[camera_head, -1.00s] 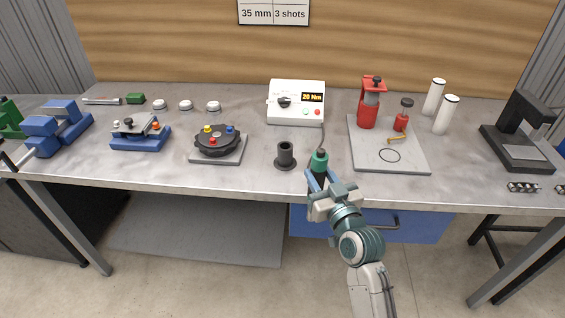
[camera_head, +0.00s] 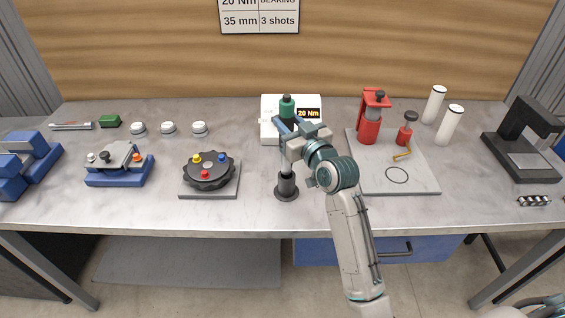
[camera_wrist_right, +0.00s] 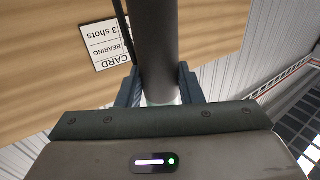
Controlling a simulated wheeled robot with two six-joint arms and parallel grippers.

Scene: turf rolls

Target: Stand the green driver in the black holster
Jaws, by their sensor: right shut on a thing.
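The driver (camera_head: 287,104) has a green top and a dark body, and it is upright above the bench. My right gripper (camera_head: 287,124) is shut on its body, which shows as a dark cylinder (camera_wrist_right: 155,45) between the fingers in the right wrist view. My left gripper is out of view.
The white torque controller (camera_head: 270,130) stands behind the gripper. A black dial fixture (camera_head: 208,172) with coloured knobs is left of the holster. A grey plate (camera_head: 420,182) with red tools is to the right. Bare bench lies in front of the holster.

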